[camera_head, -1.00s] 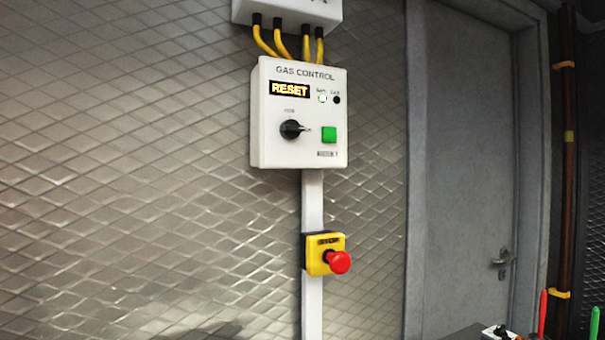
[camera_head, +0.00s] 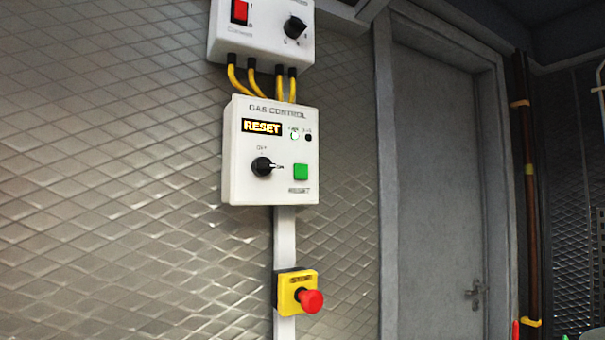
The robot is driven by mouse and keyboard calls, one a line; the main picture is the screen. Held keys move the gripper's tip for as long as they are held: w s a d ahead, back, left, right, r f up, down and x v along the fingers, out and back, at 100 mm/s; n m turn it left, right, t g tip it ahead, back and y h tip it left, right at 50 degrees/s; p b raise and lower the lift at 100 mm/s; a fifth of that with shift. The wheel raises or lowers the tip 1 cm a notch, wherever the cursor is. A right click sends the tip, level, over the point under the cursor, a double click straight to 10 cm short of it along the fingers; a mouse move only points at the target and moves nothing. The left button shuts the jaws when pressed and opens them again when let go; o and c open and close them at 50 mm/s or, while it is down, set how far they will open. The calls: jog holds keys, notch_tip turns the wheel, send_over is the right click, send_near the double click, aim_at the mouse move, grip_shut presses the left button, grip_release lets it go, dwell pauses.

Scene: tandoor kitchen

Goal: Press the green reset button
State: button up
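The box hangs on the wall. Its display (camera_head: 262,127) shows RESET in lit yellow letters. A black rotary knob (camera_head: 262,166) sits left of the button, its pointer toward the right. A small indicator by the display looks lit white, and a dark one is beside it. My gripper is not in view.
Below the box is a yellow stop station (camera_head: 287,291) with a red mushroom button (camera_head: 310,300). Above it, yellow cables (camera_head: 252,80) run to another white box (camera_head: 262,38) with a red switch and a knob. A grey door (camera_head: 437,190) stands to the right.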

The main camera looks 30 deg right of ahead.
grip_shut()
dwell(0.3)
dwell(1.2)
